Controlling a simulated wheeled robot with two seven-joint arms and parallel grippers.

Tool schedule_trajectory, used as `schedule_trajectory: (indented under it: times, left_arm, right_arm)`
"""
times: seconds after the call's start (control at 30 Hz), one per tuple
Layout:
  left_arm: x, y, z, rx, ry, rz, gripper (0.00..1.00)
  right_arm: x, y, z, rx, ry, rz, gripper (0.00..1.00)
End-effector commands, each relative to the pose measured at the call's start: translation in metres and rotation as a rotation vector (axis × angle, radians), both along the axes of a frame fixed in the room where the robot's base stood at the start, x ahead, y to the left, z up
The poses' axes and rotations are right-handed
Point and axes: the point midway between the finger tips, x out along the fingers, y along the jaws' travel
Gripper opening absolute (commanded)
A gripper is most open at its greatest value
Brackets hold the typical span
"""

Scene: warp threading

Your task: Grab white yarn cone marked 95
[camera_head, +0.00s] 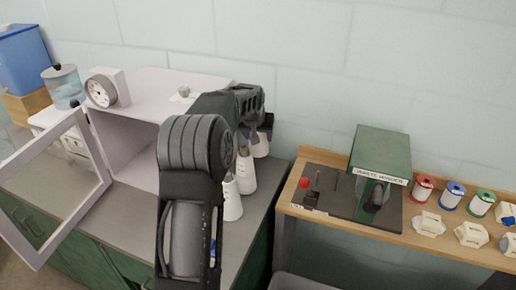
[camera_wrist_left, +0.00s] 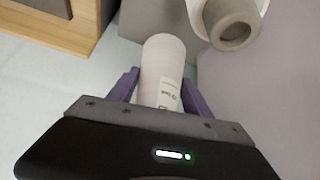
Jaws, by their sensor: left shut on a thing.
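In the left wrist view, a white yarn cone (camera_wrist_left: 163,62) with a small printed label stands between the two purple fingers of my left gripper (camera_wrist_left: 160,92). The gripper is shut on it. The label is too small to read, so I cannot confirm the number 95. In the head view my left gripper (camera_head: 262,122) is at the back end of the grey counter, and a white cone (camera_head: 261,147) shows just below it. Two more white cones, one behind (camera_head: 245,173) and one nearer (camera_head: 232,203), stand in front of it, partly hidden by my left arm. My right gripper is out of view.
An open white cabinet (camera_head: 130,122) stands left on the counter (camera_head: 262,206), its framed door swung out. To the right, a wooden bench (camera_head: 385,236) holds a green winder (camera_head: 381,153), coloured spools (camera_head: 453,194) and small white blocks (camera_head: 428,224). In the wrist view another cone (camera_wrist_left: 235,22) is close by.

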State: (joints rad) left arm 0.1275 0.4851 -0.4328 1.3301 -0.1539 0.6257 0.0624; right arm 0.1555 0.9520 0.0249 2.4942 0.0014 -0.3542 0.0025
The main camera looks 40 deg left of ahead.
Motion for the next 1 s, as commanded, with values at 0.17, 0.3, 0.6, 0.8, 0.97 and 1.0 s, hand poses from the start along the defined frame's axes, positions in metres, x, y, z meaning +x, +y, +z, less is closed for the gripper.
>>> schedule_trajectory:
  times: [0.17, 0.3, 0.6, 0.8, 0.97, 1.0]
  left_arm:
    - [0.001, 0.000, 0.028, 0.001, -0.004, 0.000, 0.03]
    - [0.000, 0.000, 0.036, 0.000, -0.002, 0.000, 0.03]
    - [0.000, 0.000, 0.036, 0.000, -0.001, -0.001, 0.03]
    - [0.000, 0.000, 0.036, 0.000, -0.001, -0.001, 0.03]
    - [0.000, 0.000, 0.036, 0.000, -0.001, -0.001, 0.03]
    - [0.000, 0.000, 0.036, 0.000, -0.001, -0.001, 0.03]
  right_arm:
    - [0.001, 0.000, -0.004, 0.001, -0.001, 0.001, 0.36]
    - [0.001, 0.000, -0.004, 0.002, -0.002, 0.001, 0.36]
    - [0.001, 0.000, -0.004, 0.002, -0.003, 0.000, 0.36]
    - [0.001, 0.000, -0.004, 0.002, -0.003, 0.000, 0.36]
    - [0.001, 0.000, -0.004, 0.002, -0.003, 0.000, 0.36]
    - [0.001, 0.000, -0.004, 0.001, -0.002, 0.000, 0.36]
